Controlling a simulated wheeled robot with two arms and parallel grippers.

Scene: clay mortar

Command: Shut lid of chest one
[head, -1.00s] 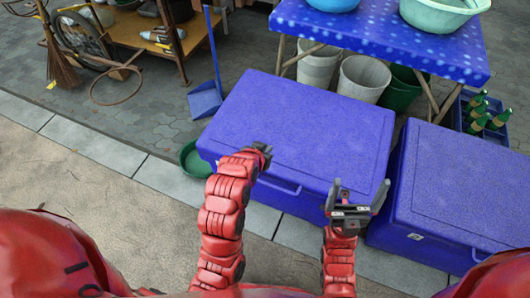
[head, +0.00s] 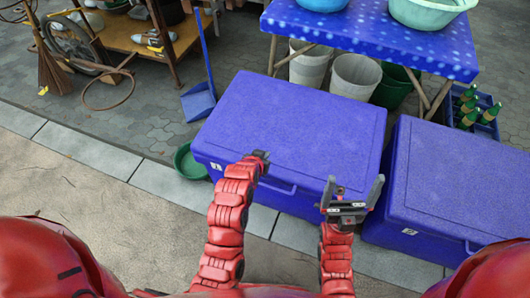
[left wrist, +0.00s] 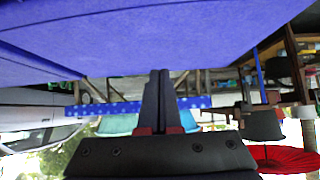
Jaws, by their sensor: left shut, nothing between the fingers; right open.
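Two blue chests stand side by side, a left chest (head: 300,120) and a right chest (head: 460,180). Both lids look flat and down in the head view. Each front has a small white label, too small to read surely, so I cannot tell which is chest one. My left gripper (head: 259,156) is shut and empty at the left chest's front lid edge; contact is unclear. In the left wrist view its fingers (left wrist: 160,85) are together, with a blue chest surface (left wrist: 150,40) filling the top of this upside-down picture. My right gripper (head: 350,198) is open before the left chest's front right corner.
A blue dotted table (head: 390,38) with basins stands behind the chests, buckets (head: 355,76) beneath it. A blue dustpan (head: 199,101) and green bowl (head: 188,162) lie left of the left chest. A bottle crate (head: 485,118) stands behind the right chest. Pavement is clear at left front.

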